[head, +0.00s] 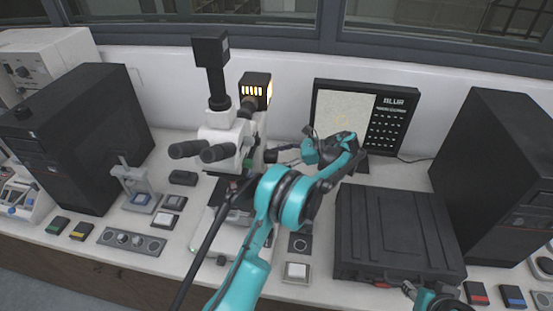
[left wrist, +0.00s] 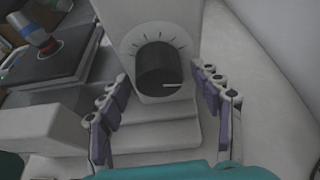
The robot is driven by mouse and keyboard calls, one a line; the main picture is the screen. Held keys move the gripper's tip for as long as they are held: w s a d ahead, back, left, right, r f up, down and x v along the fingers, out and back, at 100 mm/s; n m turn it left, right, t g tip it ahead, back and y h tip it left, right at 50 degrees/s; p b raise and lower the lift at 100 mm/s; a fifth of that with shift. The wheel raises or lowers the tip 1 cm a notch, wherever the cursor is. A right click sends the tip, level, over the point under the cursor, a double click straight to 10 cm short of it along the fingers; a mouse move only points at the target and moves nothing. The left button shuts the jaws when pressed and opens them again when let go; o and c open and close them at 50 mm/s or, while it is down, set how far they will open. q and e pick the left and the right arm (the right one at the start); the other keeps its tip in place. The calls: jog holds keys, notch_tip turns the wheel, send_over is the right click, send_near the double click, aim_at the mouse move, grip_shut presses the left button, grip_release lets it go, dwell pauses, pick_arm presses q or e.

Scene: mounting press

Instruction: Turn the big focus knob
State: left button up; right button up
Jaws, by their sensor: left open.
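The big focus knob (left wrist: 157,66) shows in the left wrist view as a black round knob with a white pointer line, pointing right. It sits on a pale housing with tick marks above it. My left gripper (head: 282,156) is open, beside the right side of the microscope (head: 222,138) in the head view. In the left wrist view its two purple-padded fingers stand to the left and right of the knob, with gaps on both sides. In the head view the knob is hidden. My right gripper (head: 418,291) shows only partly at the bottom right edge.
A screen reading BLUR (head: 393,118) stands behind my left gripper. A black case (head: 395,235) lies right of my left arm. Black computer towers stand at both ends of the bench. A grey control panel (head: 132,241) and small switches lie at front left.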

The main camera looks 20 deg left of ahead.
pick_arm(q)
jog(key=c, duration=1.2)
jog(key=shift+o, duration=0.2)
jog(key=shift+t, duration=0.3)
jog(key=shift+n+t+y+b, duration=0.4)
jog(key=shift+n+t+b, duration=0.55)
jog(key=shift+n, duration=1.05)
jog(key=o, duration=1.2)
jog(key=shift+c, duration=0.2)
